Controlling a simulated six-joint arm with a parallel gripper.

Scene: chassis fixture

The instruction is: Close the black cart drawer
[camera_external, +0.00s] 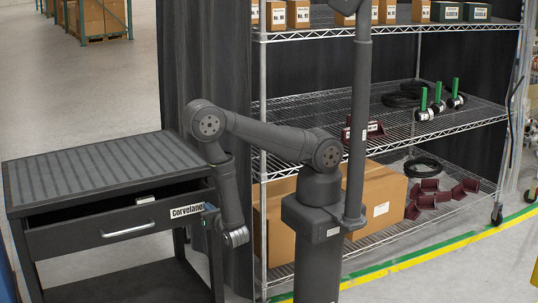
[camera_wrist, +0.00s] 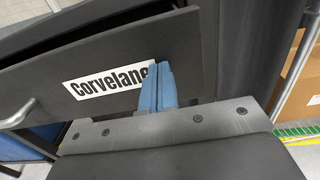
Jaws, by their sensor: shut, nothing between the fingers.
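The black cart (camera_external: 95,165) stands at the left with a ribbed top. Its drawer (camera_external: 75,237) is partly open; a dark gap shows between its front and the cart top. The front has a silver handle (camera_external: 127,230) and a white "Corvelane" label (camera_external: 186,211). In the wrist view the drawer front (camera_wrist: 205,65) and label (camera_wrist: 100,86) are close ahead. My gripper (camera_wrist: 157,86) is shut and empty, its blue fingers at the label's right end, overlapping it. They look at or very near the front; contact cannot be told.
A small light object (camera_external: 145,199) shows inside the drawer. A wire shelf rack (camera_external: 330,105) with boxes and parts stands right of the cart, behind my arm. A dark curtain (camera_external: 205,60) hangs behind the cart. Open floor (camera_external: 80,95) lies behind the cart.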

